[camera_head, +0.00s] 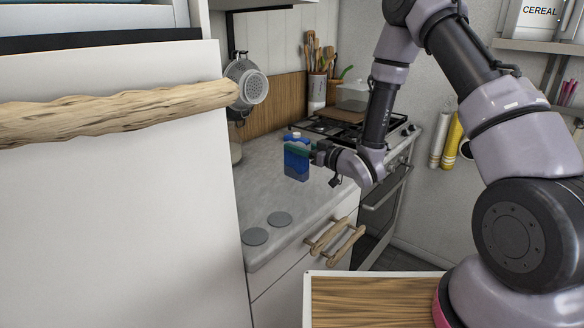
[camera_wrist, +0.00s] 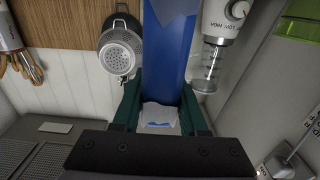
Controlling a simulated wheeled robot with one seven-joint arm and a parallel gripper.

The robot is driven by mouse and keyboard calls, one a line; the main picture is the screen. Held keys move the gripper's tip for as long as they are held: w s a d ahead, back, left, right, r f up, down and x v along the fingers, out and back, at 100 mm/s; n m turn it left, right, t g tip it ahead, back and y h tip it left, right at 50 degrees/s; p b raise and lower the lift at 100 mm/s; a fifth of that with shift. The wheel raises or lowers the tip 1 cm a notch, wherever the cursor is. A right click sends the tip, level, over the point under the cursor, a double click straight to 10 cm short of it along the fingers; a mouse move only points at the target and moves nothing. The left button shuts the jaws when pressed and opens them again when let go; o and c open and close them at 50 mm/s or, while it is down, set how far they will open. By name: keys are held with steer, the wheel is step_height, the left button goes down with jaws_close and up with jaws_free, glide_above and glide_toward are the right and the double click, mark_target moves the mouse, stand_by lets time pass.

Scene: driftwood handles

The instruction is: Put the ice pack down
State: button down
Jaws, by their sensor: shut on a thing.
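The ice pack (camera_head: 297,164) is a blue upright block, held over or on the grey counter (camera_head: 262,190) in the head view. I cannot tell whether its lower edge touches the surface. In the wrist view the blue pack (camera_wrist: 168,55) stretches away between the green fingers. My gripper (camera_head: 304,149) is shut on the pack from the right, and its fingers also show in the wrist view (camera_wrist: 161,100). The fingers hide part of the pack's sides.
A stove (camera_head: 350,128) with a utensil holder (camera_head: 316,92) stands behind. Two grey discs (camera_head: 255,236) lie on the near counter. A metal strainer (camera_head: 247,84) hangs at the left, beside a large white door (camera_head: 120,200). The counter between the discs and pack looks clear.

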mark_target(297, 162)
steer(key=shift+f, duration=2.65)
steer(key=shift+c, duration=2.2)
jaws_free()
steer(key=shift+f, duration=0.15)
